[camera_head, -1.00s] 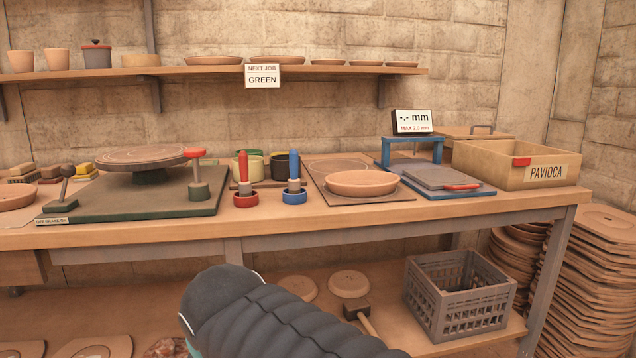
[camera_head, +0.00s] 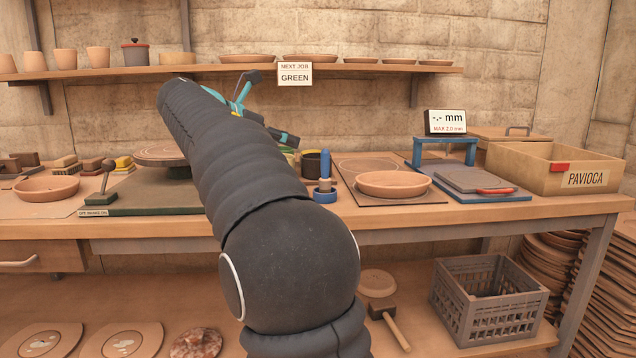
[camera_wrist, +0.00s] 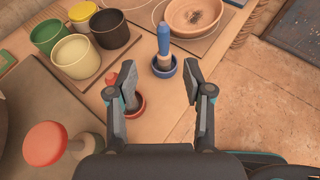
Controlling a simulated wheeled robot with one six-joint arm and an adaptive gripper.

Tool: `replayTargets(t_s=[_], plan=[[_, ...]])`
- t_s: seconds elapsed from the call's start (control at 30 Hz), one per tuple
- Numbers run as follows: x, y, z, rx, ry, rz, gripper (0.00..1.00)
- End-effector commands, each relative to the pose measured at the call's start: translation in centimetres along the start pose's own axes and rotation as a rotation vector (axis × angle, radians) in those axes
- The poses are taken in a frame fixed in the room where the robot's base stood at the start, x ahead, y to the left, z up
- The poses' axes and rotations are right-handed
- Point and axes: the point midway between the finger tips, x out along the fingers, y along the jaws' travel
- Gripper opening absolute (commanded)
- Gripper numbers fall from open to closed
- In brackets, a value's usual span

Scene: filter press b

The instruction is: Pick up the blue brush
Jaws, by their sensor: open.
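The blue brush (camera_head: 325,168) stands upright in a blue round holder (camera_head: 325,196) on the bench. In the wrist view the blue brush (camera_wrist: 163,42) stands in its blue holder (camera_wrist: 165,68), ahead of and between my fingertips, apart from them. My gripper (camera_wrist: 158,85) is open and empty above the bench; in the head view my gripper (camera_head: 255,110) is partly hidden behind my arm. A red brush (camera_wrist: 112,82) stands in a red holder (camera_wrist: 138,105) beside my left finger, which partly covers it.
Green (camera_wrist: 47,36), cream (camera_wrist: 74,56) and dark (camera_wrist: 109,28) cups stand left of the brushes. A clay dish (camera_head: 394,183) lies on a board to the right. A red knob (camera_wrist: 45,143) stands close at the lower left. The bench's front edge is near my right finger.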

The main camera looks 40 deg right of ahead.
Motion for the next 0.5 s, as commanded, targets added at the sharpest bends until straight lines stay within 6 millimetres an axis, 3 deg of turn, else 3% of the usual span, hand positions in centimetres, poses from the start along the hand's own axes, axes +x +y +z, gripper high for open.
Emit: replayTargets(t_s=[0.5], plan=[[7.7,-0.1,0.3,-0.014,-0.009,-0.009,0.51]])
